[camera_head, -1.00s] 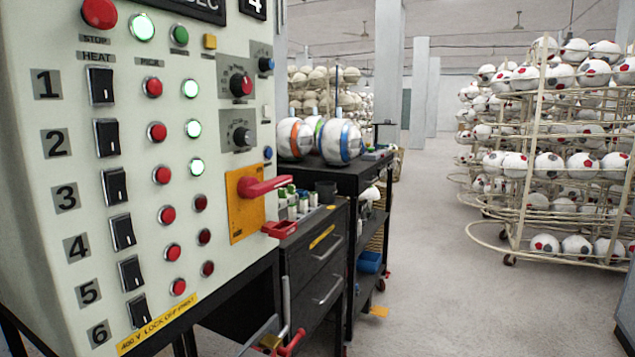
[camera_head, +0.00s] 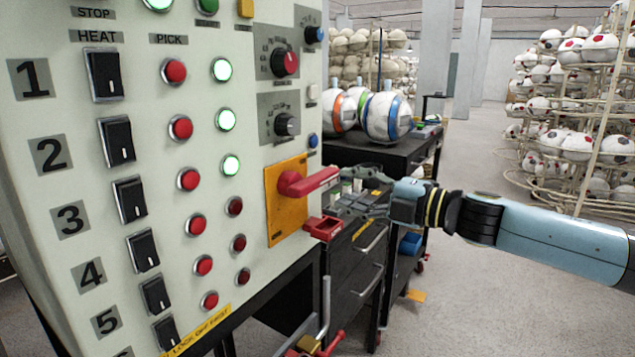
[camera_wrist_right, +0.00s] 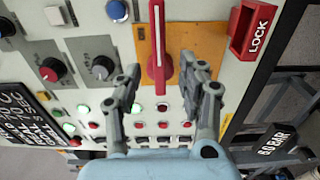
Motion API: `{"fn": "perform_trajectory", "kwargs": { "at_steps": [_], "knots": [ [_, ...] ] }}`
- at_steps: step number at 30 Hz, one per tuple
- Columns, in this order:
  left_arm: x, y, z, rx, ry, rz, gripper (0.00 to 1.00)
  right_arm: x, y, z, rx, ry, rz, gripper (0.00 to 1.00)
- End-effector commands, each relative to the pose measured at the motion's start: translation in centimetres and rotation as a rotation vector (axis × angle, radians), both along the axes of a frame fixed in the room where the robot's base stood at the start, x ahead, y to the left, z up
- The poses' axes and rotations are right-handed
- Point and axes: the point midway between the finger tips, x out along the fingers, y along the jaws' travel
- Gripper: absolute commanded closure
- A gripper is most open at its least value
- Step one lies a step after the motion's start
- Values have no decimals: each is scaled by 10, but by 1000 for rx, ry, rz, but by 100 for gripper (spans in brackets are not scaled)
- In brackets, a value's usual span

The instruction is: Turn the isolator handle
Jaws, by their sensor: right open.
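The red isolator handle (camera_head: 308,182) sticks out from its yellow plate (camera_head: 287,205) on the right side of the pale control panel (camera_head: 140,200). In the head view its lever points right, toward my right gripper (camera_head: 355,190). My right gripper is open at the free end of the handle. In the right wrist view the handle (camera_wrist_right: 158,65) lies between the two spread fingers of the gripper (camera_wrist_right: 160,88), beyond their tips; I cannot tell whether they touch it. My left gripper is not in view.
A red lock bracket (camera_head: 324,228) juts out just below the handle. A black bench with drawers (camera_head: 355,270) stands close behind my right gripper, with striped balls (camera_head: 387,117) on top. Ball racks (camera_head: 575,150) stand at the right. Floor between is open.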

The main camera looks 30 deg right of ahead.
Motion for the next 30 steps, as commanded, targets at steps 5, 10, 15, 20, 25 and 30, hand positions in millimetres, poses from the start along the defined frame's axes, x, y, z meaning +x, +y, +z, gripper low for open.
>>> {"fn": "perform_trajectory", "kwargs": {
  "at_steps": [5,10,15,20,25,30],
  "knots": [
    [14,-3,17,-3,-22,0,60,20,9,6,6,-2,-1,60],
    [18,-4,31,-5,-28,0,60,48,21,6,9,0,-1,60],
    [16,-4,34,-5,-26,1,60,65,27,3,4,2,-1,60],
    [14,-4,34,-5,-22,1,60,70,30,1,2,3,0,60],
    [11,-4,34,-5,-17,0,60,70,29,1,1,3,0,60],
    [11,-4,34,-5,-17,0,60,70,29,1,1,3,0,77]
  ]
}}
